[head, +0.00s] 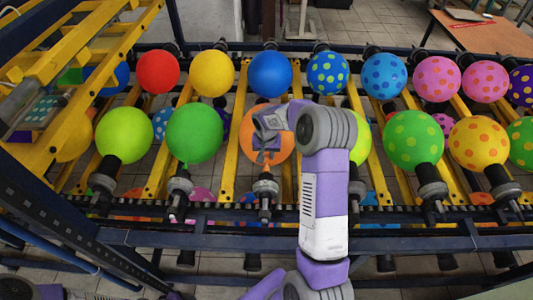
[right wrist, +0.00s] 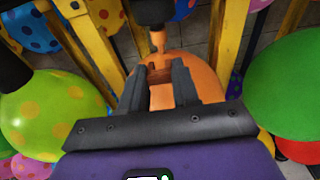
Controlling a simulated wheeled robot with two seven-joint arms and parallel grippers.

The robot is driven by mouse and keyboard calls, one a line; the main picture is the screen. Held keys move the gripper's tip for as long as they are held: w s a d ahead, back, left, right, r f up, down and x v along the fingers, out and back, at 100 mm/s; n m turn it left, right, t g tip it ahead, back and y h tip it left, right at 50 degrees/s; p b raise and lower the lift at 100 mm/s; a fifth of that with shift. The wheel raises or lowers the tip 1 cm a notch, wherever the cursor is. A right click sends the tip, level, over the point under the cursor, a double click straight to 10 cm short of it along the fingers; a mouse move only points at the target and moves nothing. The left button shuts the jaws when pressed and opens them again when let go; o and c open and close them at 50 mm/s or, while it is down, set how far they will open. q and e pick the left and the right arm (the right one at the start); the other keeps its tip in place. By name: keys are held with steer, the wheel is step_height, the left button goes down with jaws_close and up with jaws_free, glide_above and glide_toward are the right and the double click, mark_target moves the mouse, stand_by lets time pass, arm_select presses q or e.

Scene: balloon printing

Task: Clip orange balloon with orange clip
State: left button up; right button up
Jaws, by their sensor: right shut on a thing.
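The orange balloon (head: 285,152) hangs on its dark nozzle in the near row, left of the middle of the rack, partly covered by my right gripper (head: 268,145). In the right wrist view, the orange balloon (right wrist: 204,76) lies below the fingers, and its narrow neck runs up to the dark nozzle (right wrist: 150,12). My right gripper (right wrist: 159,68) is shut on the small orange-brown clip (right wrist: 158,74), which lies at the base of the neck. I cannot tell whether the clip is around the neck or only over it.
A green balloon (head: 195,132) is close on the left, and a spotted green balloon (head: 413,138) stands to the right. A blue balloon (head: 270,75) is behind. Yellow bars (head: 233,135) run between the balloons. A dark rail (head: 150,238) lies along the front.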

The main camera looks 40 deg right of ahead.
mark_target(267, 165)
steer(key=shift+w+d+f+b, duration=0.15)
steer(key=shift+f+b, duration=0.05)
steer(key=shift+f, duration=0.35)
steer(key=shift+w+d+f+b, duration=0.1)
steer(key=shift+w+f+b, duration=0.05)
steer(key=shift+f, duration=0.4)
steer(key=shift+w+d+f+b, duration=0.15)
steer(key=shift+f+b, duration=0.2)
steer(key=shift+f, duration=0.45)
steer(key=shift+w+d+f+b, duration=0.1)
steer(key=shift+f+b, duration=0.2)
steer(key=shift+f, duration=0.45)
steer(key=shift+a, duration=0.1)
steer(key=shift+w+f+b, duration=0.15)
steer(key=shift+f+b, duration=1.3)
steer(key=shift+b, duration=0.05)
steer(key=o, duration=0.9)
steer(key=shift+s+a+r+p, duration=0.15)
steer(key=shift+r+p, duration=0.7)
steer(key=shift+r, duration=0.65)
steer(key=shift+s+r+p, duration=0.2)
steer(key=shift+r+p, duration=0.6)
steer(key=shift+r, duration=0.65)
steer(key=shift+s+a+r+p, duration=0.15)
steer(key=shift+r+p, duration=0.7)
steer(key=shift+r, duration=0.65)
